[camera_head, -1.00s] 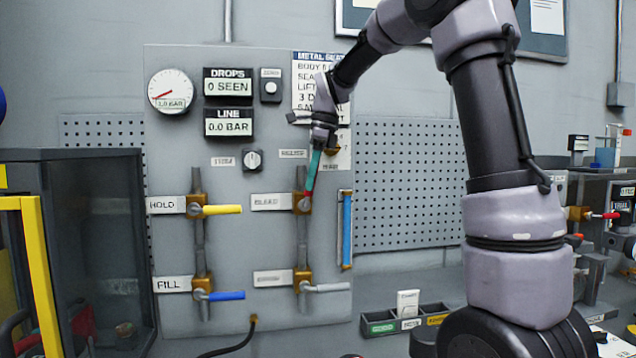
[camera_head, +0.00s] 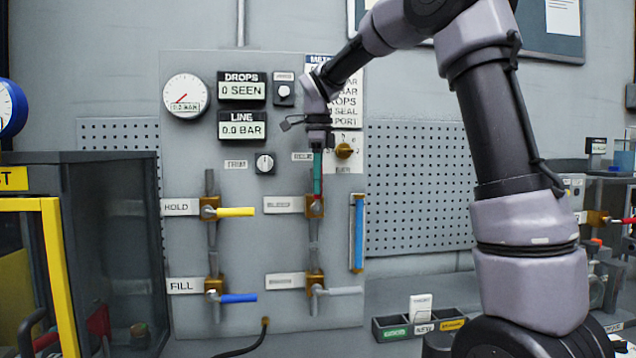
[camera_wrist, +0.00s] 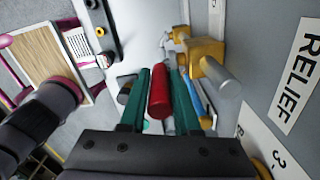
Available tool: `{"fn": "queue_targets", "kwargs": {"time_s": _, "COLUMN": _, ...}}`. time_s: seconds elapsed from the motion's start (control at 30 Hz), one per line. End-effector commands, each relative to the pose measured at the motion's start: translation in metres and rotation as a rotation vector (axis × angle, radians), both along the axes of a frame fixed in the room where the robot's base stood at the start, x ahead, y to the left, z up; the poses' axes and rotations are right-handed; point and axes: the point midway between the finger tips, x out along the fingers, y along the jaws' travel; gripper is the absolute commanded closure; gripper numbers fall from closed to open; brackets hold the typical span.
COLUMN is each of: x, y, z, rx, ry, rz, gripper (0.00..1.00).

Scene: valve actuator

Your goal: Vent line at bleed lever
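The bleed valve (camera_head: 316,208) is a brass body at the upper right of the grey panel, beside a label that appears to read BLEED (camera_head: 284,204). Its red lever (camera_head: 317,186) points straight up, in line with the pipe. My gripper (camera_head: 317,166) comes from above with its green fingers pointing down at the lever. In the wrist view the red lever (camera_wrist: 160,92) lies between the two green fingers, which sit close against both sides. The lever's upper part is hidden by the fingers in the head view. The LINE display (camera_head: 242,126) reads 0.0 BAR; DROPS (camera_head: 241,87) reads 0 SEEN.
The yellow HOLD lever (camera_head: 235,212), blue FILL lever (camera_head: 238,298) and grey lower-right lever (camera_head: 340,291) all lie horizontal. A brass relief knob (camera_head: 344,151) sits close right of my gripper. A blue tube (camera_head: 359,233) stands right of the valves. A dark cabinet (camera_head: 115,250) stands left.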

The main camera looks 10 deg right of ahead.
Motion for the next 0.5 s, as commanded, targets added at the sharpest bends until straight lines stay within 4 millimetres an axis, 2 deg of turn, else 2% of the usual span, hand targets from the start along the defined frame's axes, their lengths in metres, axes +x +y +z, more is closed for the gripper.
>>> {"fn": "queue_targets", "kwargs": {"time_s": 0.07, "x": 0.000, "y": 0.000, "z": -0.001, "rx": -0.001, "ry": 0.001, "rz": 0.000, "gripper": 0.44}}
{"fn": "queue_targets", "kwargs": {"time_s": 0.37, "x": 0.000, "y": 0.000, "z": 0.001, "rx": 0.001, "ry": 0.001, "rz": -0.001, "gripper": 0.44}}
{"fn": "queue_targets", "kwargs": {"time_s": 0.5, "x": 0.001, "y": 0.000, "z": 0.013, "rx": 0.003, "ry": -0.002, "rz": -0.001, "gripper": 0.44}}
